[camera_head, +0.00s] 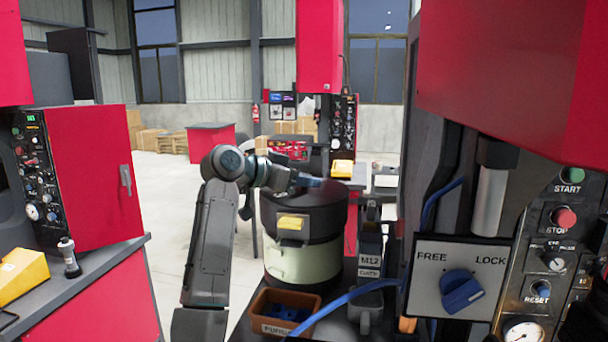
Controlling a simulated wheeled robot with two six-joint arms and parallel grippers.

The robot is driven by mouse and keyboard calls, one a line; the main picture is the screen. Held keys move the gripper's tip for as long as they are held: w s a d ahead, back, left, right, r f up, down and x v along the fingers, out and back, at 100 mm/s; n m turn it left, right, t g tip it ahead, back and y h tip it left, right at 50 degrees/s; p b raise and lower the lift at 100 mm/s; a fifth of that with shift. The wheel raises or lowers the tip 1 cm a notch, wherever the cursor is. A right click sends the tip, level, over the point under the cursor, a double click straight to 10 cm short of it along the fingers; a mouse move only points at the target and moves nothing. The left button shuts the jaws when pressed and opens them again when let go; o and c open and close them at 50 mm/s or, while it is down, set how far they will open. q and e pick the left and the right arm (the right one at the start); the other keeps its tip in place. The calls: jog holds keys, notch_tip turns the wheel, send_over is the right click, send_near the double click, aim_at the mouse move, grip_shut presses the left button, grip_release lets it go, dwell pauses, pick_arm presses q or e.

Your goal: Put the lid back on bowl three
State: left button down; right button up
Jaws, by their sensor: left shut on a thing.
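A round bowl feeder with a cream lower body (302,264) and a dark upper part stands on the bench at the centre. A dark round lid (326,195) is at its top. Whether the lid rests on the bowl or hangs just above it, I cannot tell. A yellow block (291,222) is on the dark front. My left gripper (308,181) reaches in from the left over the lid and is shut, apparently on the lid; its grip point is hard to see. My right gripper is not in view.
An orange bin of blue parts (284,310) stands in front of the bowl. A grey unit marked M12 (370,258) stands close on its right, with a blue cable. A FREE/LOCK switch panel (461,278) is at the right. Red machines stand left and behind.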

pick_arm(q)
jog(key=c, duration=1.5)
grip_release()
jog(key=shift+f, duration=0.15)
jog(key=o, duration=0.4)
jog(key=shift+c, duration=0.2)
jog(key=shift+o, duration=0.4)
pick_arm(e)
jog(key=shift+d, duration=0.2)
pick_arm(q)
jog(key=shift+r, duration=0.2)
jog(key=shift+s+a, duration=0.15)
jog(key=shift+a, duration=0.1)
jog(key=b+v, duration=0.4)
jog(key=v, duration=0.7)
jog(key=shift+s+a+r, duration=0.15)
jog(key=shift+r, duration=0.05)
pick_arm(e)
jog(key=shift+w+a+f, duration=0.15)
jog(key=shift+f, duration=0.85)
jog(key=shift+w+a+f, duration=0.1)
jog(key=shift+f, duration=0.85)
